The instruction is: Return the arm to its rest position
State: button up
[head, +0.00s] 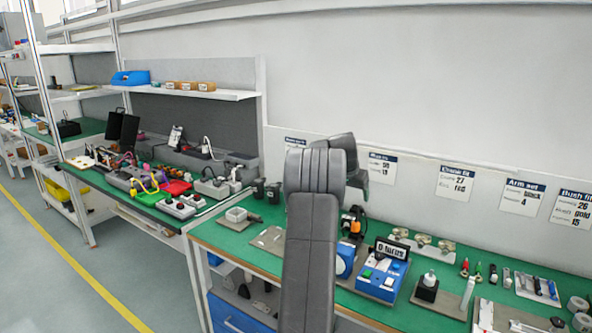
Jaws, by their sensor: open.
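My arm (312,240) rises through the middle of the head view as a dark grey link, with its bend at the top. A further dark link (345,152) shows behind the bend, above the far side of the green workbench (235,242). My gripper cannot be made out; the arm's own links may hide it. The arm hides part of the bench behind it.
On the bench stand a blue device (382,273), a black block (427,288), an orange and black item (353,222) and several small tools. A wall with signs (452,183) is behind. Open floor (60,270) with a yellow line lies left.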

aim_at(355, 223)
jog(key=p+x, duration=0.1)
jog(key=x, duration=1.1)
jog(key=shift+f+p, duration=0.1)
jog(key=shift+p, duration=0.3)
jog(key=shift+f, duration=0.25)
